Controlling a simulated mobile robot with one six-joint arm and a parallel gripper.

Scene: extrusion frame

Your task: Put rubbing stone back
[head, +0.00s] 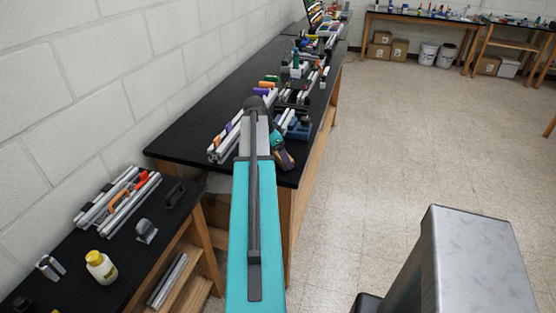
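My teal and grey arm reaches up the middle of the head view to the black-topped bench (190,140). The end of my arm, with my gripper (285,162), is small and dark near the bench's right edge, with a brownish-purple patch on it. I cannot tell whether that patch is part of my gripper or something held. The fingers are not clear. I cannot pick out the rubbing stone with certainty among the small items.
Aluminium extrusions (225,140) and small coloured parts crowd the bench. A lower black table (75,270) at left holds extrusions with orange tools (118,200), a yellow-white bottle (101,267) and a grey curved object (146,231). The floor (400,150) at right is largely clear.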

